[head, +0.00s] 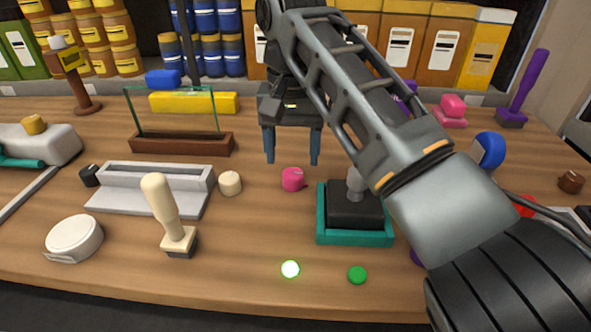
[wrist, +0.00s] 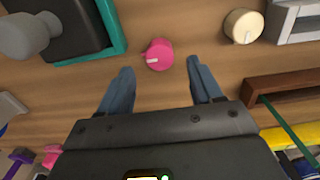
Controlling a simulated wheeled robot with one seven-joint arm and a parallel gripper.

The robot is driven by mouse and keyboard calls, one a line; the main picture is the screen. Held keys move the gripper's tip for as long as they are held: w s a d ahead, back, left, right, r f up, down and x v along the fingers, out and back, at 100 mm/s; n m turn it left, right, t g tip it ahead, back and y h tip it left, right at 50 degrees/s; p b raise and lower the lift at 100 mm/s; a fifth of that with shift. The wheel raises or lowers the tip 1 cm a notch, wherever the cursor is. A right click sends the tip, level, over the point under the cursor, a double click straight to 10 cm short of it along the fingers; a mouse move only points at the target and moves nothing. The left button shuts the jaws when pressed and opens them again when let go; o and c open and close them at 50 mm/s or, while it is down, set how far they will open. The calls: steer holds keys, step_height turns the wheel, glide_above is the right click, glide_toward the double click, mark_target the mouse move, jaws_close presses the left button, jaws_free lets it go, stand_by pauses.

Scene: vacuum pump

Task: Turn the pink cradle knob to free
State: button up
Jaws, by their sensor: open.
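The pink knob (head: 293,179) sits on the wooden table in the middle of the head view. It is a small round knob with a white mark on its face. In the wrist view the knob (wrist: 159,55) lies beyond the fingertips, between their lines and a little nearer the left finger. Its white mark points left there. My gripper (head: 291,158) is open and empty, fingers pointing down, just behind the knob in the head view and apart from it. The gripper (wrist: 161,72) also shows in the wrist view with both blue fingers spread.
A teal-framed black block with a grey knob (head: 355,232) stands right of the pink knob. A cream knob (head: 230,183) and a grey cradle (head: 150,190) are to the left. A brown holder with a glass pane (head: 180,144) stands behind.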

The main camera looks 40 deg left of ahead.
mark_target(293, 173)
steer(key=shift+f, duration=2.4)
steer(key=c, duration=1.1)
